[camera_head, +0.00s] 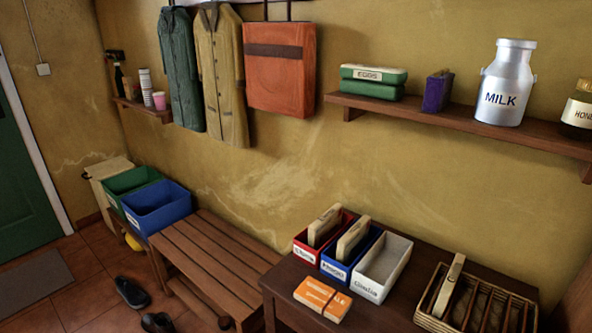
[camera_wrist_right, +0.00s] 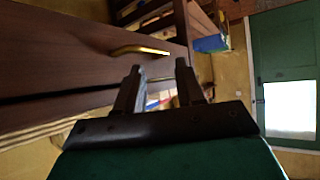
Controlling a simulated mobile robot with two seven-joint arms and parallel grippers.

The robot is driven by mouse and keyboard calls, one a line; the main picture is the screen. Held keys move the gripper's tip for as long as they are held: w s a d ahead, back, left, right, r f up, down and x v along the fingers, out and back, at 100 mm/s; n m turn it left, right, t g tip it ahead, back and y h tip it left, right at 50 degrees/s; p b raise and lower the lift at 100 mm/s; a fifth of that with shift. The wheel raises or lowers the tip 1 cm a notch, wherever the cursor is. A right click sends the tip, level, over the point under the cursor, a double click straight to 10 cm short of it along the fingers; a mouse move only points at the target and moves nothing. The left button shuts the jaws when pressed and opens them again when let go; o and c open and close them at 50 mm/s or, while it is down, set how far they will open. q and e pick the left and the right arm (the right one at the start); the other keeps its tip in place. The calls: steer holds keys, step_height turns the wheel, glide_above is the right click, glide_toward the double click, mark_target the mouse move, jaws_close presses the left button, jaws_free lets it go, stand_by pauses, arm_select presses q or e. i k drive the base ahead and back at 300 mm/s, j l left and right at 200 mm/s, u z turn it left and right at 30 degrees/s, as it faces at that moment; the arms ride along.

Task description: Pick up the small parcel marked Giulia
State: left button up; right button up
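An orange parcel (camera_head: 322,297) with a pale band and printing lies flat on the dark table in the head view; I cannot read a name on it. Behind it a white open box (camera_head: 384,266) has a label that seems to read Giulia. No gripper shows in the head view. In the right wrist view my right gripper (camera_wrist_right: 158,72) has its two fingers apart with nothing between them. It is near a dark wooden drawer front (camera_wrist_right: 90,45) with a brass handle (camera_wrist_right: 140,50). My left gripper is not in view.
A red box (camera_head: 303,252) and a blue box (camera_head: 335,268), each with a pale wooden piece standing in it, are beside the white box. A divided basket (camera_head: 425,317) is on the right. A slatted bench (camera_head: 215,262) stands left of the table (camera_head: 385,318).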

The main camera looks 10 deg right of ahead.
mark_target(445, 295)
steer(key=z, duration=1.3)
